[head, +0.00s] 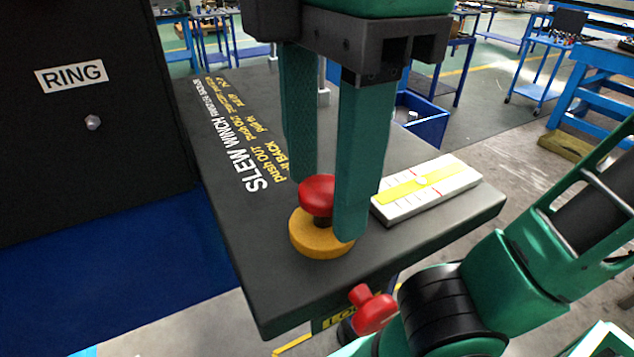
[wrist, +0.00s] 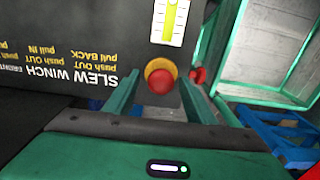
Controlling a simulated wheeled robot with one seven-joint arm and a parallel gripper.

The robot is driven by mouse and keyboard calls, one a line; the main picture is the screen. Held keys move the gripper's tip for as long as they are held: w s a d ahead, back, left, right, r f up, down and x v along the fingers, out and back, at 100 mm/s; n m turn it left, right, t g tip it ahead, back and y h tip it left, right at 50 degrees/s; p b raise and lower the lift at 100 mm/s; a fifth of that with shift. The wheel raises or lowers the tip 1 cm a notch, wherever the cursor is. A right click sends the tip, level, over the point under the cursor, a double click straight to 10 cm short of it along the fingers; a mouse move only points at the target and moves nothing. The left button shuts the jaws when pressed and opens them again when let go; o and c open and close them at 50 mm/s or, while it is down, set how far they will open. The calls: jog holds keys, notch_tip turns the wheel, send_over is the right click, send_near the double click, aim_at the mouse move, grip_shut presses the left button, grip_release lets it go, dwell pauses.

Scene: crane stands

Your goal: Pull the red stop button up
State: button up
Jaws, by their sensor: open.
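The red stop button (head: 316,195) is a mushroom head on a short dark stem above a round yellow base (head: 318,240), on the dark panel top. In the wrist view the red button (wrist: 161,81) shows from above, over its yellow base (wrist: 150,66). My gripper (head: 325,205) points down with its two green fingers apart, one on each side of the button. In the head view the right finger partly covers the base. In the wrist view the fingers (wrist: 158,98) flank the button, with gaps visible; contact cannot be told. The jaws hold nothing.
A white and yellow level gauge (head: 428,188) lies right of the button. A second red knob (head: 372,309) sticks out below the panel's front edge. A black box labelled RING (head: 120,130) stands at left. Blue workbenches (head: 590,95) are in the background.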

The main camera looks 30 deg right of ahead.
aim_at(324, 183)
jog(key=shift+r, duration=3.25)
